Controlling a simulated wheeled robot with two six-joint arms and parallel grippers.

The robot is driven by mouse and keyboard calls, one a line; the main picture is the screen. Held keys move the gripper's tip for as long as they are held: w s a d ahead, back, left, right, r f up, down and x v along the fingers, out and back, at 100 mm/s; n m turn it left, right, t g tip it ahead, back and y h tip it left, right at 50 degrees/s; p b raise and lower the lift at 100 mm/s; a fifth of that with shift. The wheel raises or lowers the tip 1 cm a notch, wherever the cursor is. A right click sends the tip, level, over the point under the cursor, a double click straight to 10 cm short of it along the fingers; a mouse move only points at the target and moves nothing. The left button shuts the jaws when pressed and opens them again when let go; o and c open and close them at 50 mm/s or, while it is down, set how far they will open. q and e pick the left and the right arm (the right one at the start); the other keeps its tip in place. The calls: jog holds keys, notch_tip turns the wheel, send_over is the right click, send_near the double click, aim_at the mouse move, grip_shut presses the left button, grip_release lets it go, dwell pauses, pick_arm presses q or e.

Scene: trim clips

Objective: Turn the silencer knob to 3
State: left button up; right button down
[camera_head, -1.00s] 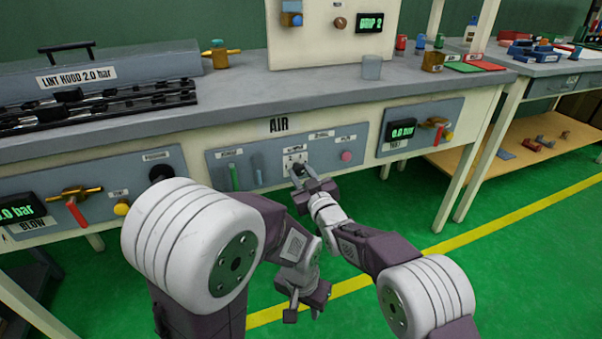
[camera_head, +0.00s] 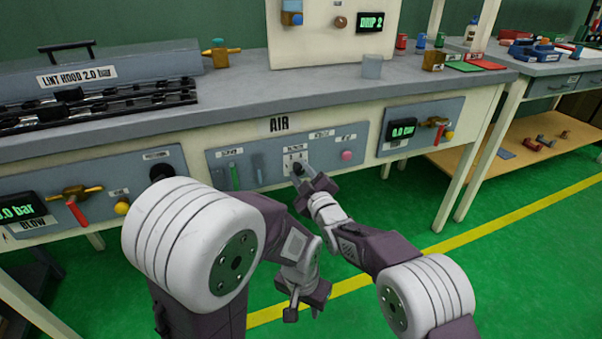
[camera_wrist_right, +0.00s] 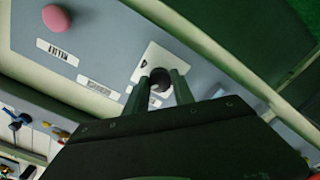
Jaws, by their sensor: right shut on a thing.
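On the AIR panel (camera_head: 268,178), a small dark knob sits in front of a white scale plate (camera_head: 291,158), mostly hidden by my right gripper (camera_head: 299,175). In the right wrist view, the dark knob (camera_wrist_right: 160,77) lies between the two fingers of my right gripper (camera_wrist_right: 160,90), which is shut on it. The white plate (camera_wrist_right: 150,58) shows behind it. The knob's label and its setting are too small to read. My left gripper (camera_head: 303,307) hangs low over the green floor, away from the panel, and its finger opening is unclear.
A pink button (camera_head: 347,155) is right of the knob, and green upright parts (camera_head: 234,177) are to its left. Another panel holds a black knob (camera_head: 161,172) and a red-handled valve (camera_head: 76,209). The bench top (camera_head: 235,95) overhangs the panels.

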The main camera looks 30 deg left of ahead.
aim_at(300, 171)
dwell(0.4)
jog(key=c, duration=1.1)
grip_release()
jog(key=shift+o, duration=0.2)
jog(key=p+v, duration=0.2)
jog(key=v, duration=0.2)
jog(key=shift+s+d+r, duration=0.15)
jog(key=shift+d, duration=0.05)
jog(key=b+v, duration=0.2)
jog(key=v, duration=0.2)
jog(key=shift+s+d, duration=0.2)
jog(key=shift+d, duration=0.05)
